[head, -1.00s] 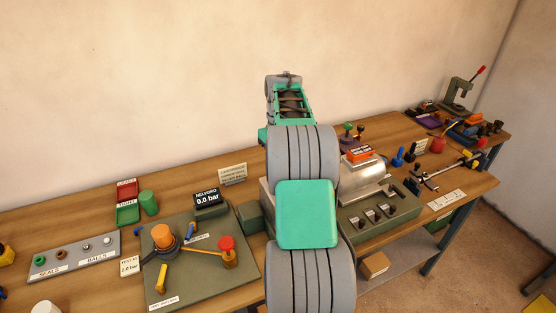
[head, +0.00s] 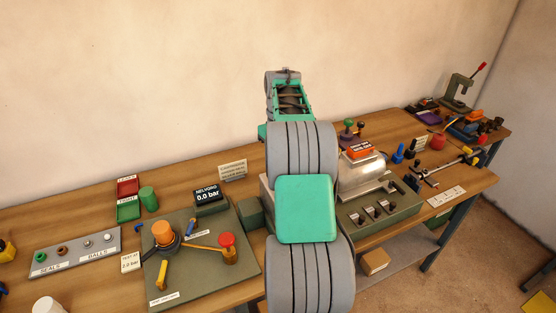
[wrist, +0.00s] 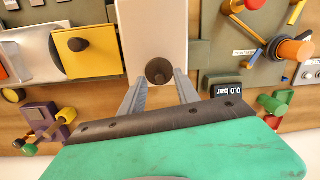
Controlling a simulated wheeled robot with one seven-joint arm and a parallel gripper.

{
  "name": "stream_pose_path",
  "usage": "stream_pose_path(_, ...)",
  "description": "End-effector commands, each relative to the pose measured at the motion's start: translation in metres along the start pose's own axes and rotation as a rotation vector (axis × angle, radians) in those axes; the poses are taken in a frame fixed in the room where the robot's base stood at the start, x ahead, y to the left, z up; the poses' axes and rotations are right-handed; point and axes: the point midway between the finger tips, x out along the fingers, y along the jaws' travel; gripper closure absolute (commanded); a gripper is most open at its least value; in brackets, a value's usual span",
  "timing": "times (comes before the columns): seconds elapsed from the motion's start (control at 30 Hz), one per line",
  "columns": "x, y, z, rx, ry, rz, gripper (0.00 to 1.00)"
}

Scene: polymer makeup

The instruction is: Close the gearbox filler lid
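In the wrist view, a pale grey-white block or panel (wrist: 150,30) lies straight ahead of my gripper (wrist: 156,80), with a dark round feature (wrist: 159,72) near its lower edge. I cannot tell whether that is a knob or a hole, or whether this is the filler lid. My two fingers are apart, one on each side of the round feature, with no clear contact. A yellow square plate with a dark knob (wrist: 100,62) is to the left. In the head view, my arm hides the gripper and most of the grey housing (head: 265,190).
A silver cylinder (head: 362,177) with an orange-topped box stands right of my arm. Left are a gauge display (head: 207,198) reading 0.0 bar and a green plate (head: 195,280) with an orange-capped fitting and red-topped valve. A seals-and-balls tray (head: 75,253) lies far left.

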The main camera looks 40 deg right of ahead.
Motion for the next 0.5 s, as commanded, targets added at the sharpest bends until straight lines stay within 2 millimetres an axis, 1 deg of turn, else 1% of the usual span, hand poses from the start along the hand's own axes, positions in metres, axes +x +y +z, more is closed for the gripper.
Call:
stream_pose_path(0.07,-0.005,0.0,0.0,0.0,0.002,0.0,0.62)
stream_pose_path(0.13,-0.015,0.0,0.0,0.0,0.003,0.0,0.62)
stream_pose_path(0.2,-0.03,-0.001,0.001,-0.001,0.003,0.002,0.62)
stream_pose_path(0.27,-0.042,-0.006,0.011,-0.001,0.004,0.003,0.62)
stream_pose_path(0.43,-0.081,-0.022,0.043,0.002,0.003,0.002,0.62)
stream_pose_path(0.5,-0.091,-0.029,0.057,0.0,0.002,0.002,0.62)
